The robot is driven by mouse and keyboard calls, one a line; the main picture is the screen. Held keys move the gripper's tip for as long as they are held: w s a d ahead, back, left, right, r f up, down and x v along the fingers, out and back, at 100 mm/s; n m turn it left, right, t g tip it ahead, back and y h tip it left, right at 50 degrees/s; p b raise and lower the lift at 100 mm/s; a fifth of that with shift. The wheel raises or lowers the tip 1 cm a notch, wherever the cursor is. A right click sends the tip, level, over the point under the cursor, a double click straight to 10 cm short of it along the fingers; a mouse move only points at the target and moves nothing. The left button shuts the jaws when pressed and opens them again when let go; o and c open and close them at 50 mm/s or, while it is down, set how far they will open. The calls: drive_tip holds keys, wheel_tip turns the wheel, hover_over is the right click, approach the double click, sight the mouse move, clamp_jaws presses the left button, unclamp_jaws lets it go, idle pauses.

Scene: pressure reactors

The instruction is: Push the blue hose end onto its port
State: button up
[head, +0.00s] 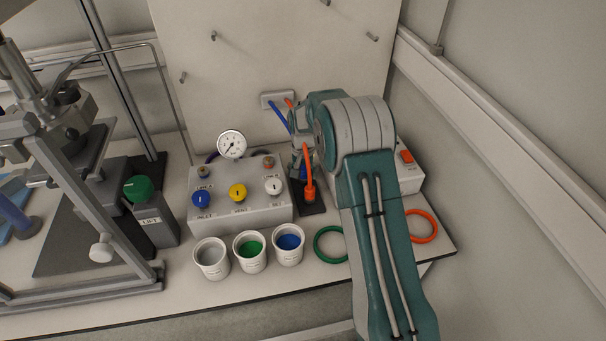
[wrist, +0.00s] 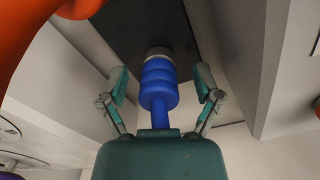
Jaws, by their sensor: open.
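In the wrist view the blue hose end (wrist: 159,84), a ribbed blue piece, stands between the two fingers of my gripper (wrist: 161,78). The fingers are open, with a gap on each side of it. A grey metal collar (wrist: 157,53) is at its far end, against a dark surface. I cannot tell whether that collar is a port.
The orange hose end (head: 309,190) stands upright on a black base (head: 313,208) just below my gripper. Its orange hose (wrist: 30,35) crosses the wrist view's upper left. Three cups (head: 249,263), a green ring (head: 330,257) and an orange ring (head: 424,238) lie in front.

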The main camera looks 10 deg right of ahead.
sight(303, 168)
drive_tip(key=shift+c, duration=0.3)
clamp_jaws()
wheel_tip(303, 168, up, 10)
drive_tip(key=shift+r, duration=0.1)
drive_tip(key=shift+s, duration=0.1)
idle(0.5)
